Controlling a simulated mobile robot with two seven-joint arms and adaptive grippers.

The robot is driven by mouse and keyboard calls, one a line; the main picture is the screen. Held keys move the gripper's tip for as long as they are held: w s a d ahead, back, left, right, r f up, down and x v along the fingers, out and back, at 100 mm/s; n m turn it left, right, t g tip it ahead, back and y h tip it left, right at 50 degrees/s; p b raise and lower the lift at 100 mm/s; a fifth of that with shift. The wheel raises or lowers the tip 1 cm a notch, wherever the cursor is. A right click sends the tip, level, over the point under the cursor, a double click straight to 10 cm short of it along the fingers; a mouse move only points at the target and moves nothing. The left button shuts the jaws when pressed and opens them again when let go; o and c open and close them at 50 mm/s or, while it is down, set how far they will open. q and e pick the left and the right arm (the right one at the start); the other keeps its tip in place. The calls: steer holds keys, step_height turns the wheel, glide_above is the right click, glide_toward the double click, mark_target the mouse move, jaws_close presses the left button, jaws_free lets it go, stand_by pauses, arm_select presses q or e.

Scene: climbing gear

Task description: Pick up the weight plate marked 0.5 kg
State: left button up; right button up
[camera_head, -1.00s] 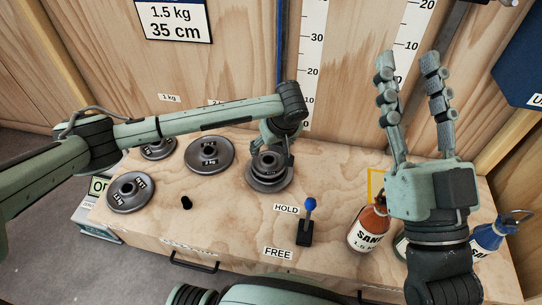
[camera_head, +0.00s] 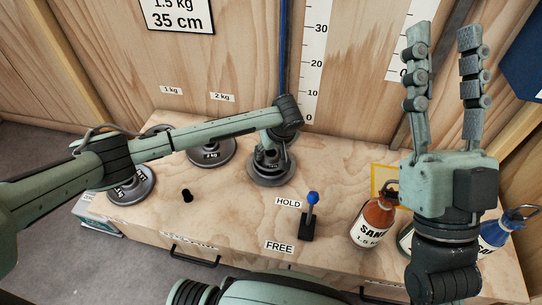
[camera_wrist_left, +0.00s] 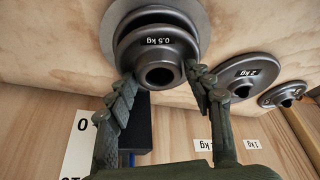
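The dark grey weight plate marked 0.5 kg (camera_wrist_left: 157,42) sits on top of a wider plate (camera_wrist_left: 112,14) in the left wrist view. Its raised hub faces the camera. In the head view this stack (camera_head: 270,179) stands near the back of the wooden bench, and my left gripper largely hides its top. My left gripper (camera_head: 270,158) is over the stack, pointing down. In the left wrist view its two fingers (camera_wrist_left: 161,76) are spread on either side of the hub; contact with the plate is unclear. My right gripper (camera_head: 444,33) is open and empty, fingers up, at the right.
A 2 kg plate (camera_head: 211,157) and another plate (camera_head: 132,190) lie left of the stack. An orange sand bottle (camera_head: 373,222) and a blue one (camera_head: 492,237) stand at the right.

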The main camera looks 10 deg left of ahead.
arm_select(q)
jaws_close()
steer(key=shift+r, duration=0.1)
